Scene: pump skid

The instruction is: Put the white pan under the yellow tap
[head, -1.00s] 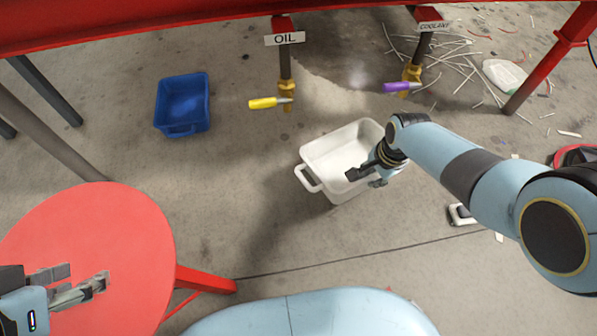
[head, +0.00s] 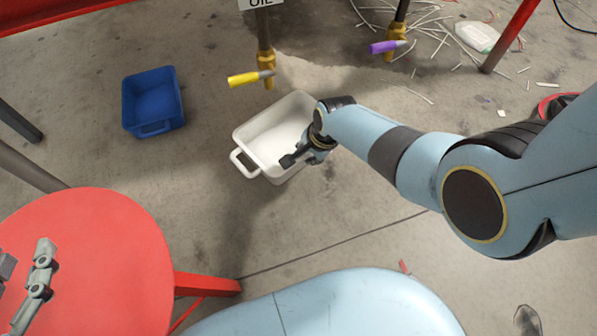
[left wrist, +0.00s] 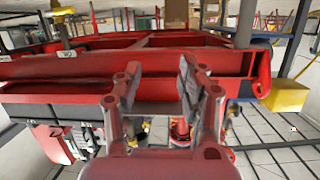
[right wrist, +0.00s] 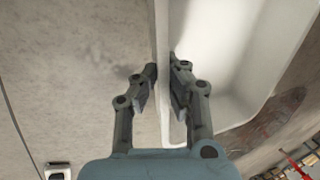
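The white pan (head: 250,130) stands on the floor, just nearer to me and right of the yellow tap (head: 245,78), which hangs under the OIL sign. Its handle points to the lower left. My right gripper (head: 298,157) is at the pan's right side. In the right wrist view my right gripper (right wrist: 162,90) has a finger on each side of the pan's wall (right wrist: 163,45), shut on it. My left gripper (head: 35,270) is over the red round top at the lower left. In the left wrist view the left gripper (left wrist: 160,85) is open and empty.
A blue bin (head: 153,103) stands on the floor left of the tap. A purple-handled tap (head: 388,47) hangs to the right. The red stool (head: 105,250) fills the lower left. White strips litter the floor at the back right. Floor between bin and pan is clear.

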